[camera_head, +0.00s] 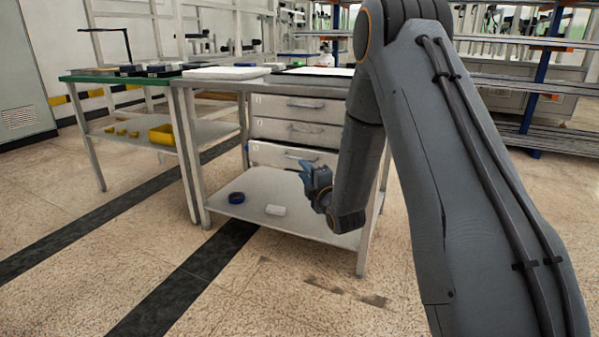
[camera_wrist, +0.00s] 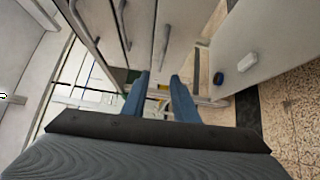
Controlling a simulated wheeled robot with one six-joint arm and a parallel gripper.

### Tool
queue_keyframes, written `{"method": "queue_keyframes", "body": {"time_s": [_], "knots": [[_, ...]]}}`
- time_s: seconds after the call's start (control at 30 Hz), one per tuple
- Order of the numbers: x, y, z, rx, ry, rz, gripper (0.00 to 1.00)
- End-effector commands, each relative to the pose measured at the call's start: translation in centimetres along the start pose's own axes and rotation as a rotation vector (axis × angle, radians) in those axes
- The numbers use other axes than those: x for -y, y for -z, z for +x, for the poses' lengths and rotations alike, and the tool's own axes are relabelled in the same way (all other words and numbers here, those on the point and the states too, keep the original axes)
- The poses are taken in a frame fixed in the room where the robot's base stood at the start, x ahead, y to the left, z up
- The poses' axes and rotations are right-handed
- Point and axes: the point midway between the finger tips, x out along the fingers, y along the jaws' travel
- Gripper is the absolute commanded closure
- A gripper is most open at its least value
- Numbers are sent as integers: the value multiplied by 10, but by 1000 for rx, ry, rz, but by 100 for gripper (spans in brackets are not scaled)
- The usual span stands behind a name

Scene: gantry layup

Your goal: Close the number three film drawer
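The bench holds a stack of three pale grey drawers with bar handles. The lowest, the number three film drawer (camera_head: 272,153), seems to stand a little proud of the two above; how far is hard to tell. My gripper (camera_head: 314,181) hangs in front of and below its handle, above the lower shelf. My forearm hides the right end of the drawers. In the wrist view, drawer fronts and handles show at the top, and the two blue fingers of my gripper (camera_wrist: 160,82) are apart with nothing between them. The fingers appear clear of the drawer.
The lower shelf (camera_head: 240,212) carries a blue roll (camera_head: 236,198) and a white block (camera_head: 275,210). A bench leg (camera_head: 368,230) stands right of my gripper. A green-topped table with a yellow bin (camera_head: 162,134) is at left. The floor in front is clear.

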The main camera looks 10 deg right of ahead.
Motion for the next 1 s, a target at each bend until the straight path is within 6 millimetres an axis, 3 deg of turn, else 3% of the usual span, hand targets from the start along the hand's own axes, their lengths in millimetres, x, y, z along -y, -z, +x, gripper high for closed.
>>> {"method": "queue_keyframes", "body": {"time_s": [0.03, 0.27, 0.7, 1.0], "knots": [[10, -6, 1, 2, -33, -32, 74], [14, -15, 4, 6, -118, -107, 74], [6, -14, 65, 6, -120, -106, 74], [3, -14, 77, 6, -117, -105, 74]]}}
